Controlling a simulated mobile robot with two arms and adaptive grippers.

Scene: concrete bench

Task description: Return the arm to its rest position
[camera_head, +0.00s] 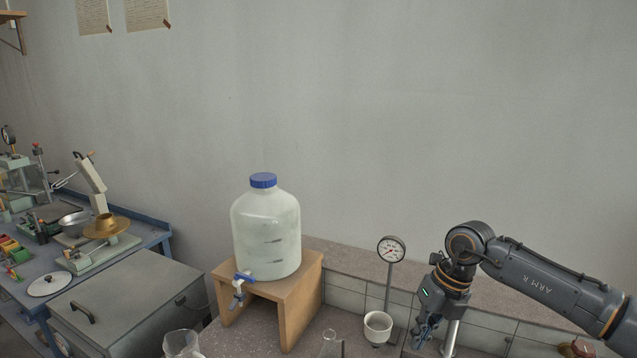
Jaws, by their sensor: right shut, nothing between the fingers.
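My right arm reaches in from the right side of the head view. Its gripper (424,333) hangs downward near the bottom edge, to the right of a white cup, over the bench. The fingers are shut, with nothing seen between them. A metal post stands just right of the fingers. My left gripper is out of view.
A large jug with a blue cap (265,229) and a spigot stands on a wooden stand (295,283). A dial gauge (391,250) rises behind the white cup (378,325). Glassware (181,344) sits at the bottom. A grey box (130,305) and cluttered blue table are left.

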